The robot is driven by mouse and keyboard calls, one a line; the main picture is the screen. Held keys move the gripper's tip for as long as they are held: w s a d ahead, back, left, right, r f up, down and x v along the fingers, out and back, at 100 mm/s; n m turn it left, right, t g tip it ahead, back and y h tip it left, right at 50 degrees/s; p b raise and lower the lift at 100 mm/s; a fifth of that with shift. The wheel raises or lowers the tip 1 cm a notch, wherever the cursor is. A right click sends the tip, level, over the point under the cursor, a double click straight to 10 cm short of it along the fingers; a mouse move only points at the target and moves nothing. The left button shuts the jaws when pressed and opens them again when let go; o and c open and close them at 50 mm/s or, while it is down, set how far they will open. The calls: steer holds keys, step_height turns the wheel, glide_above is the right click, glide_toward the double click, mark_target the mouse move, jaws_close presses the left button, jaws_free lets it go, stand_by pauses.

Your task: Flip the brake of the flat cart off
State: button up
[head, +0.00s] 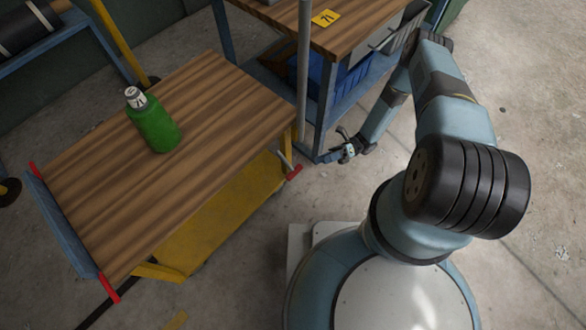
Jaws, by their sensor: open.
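The flat cart (215,95) has a wooden deck on a yellow frame and fills the left half of the head view. A short lever with a red end (293,173) sticks out at the cart's right corner, below the deck; it may be the brake, and I cannot tell its setting. More red parts show at the cart's blue left end, one at the near corner (109,288). My gripper (345,148) is small in view, open and empty, to the right of the red-ended lever and apart from it.
A green bottle (153,125) with a pale cap stands on the cart deck. A workbench (340,22) with a blue bin (318,80) below stands behind my gripper; its leg is close. A blue rack (62,38) is at the upper left.

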mark_target(295, 171)
steer(key=x, duration=1.3)
steer(key=shift+s+a+f, duration=0.1)
steer(key=shift+s+a, duration=0.15)
steer(key=shift+a, duration=0.15)
steer(key=shift+c, duration=0.3)
jaws_close()
steer(key=shift+a, duration=0.3)
steer(key=shift+d+m+t, duration=0.3)
steer(key=shift+d+m, duration=0.1)
steer(key=shift+d, duration=0.05)
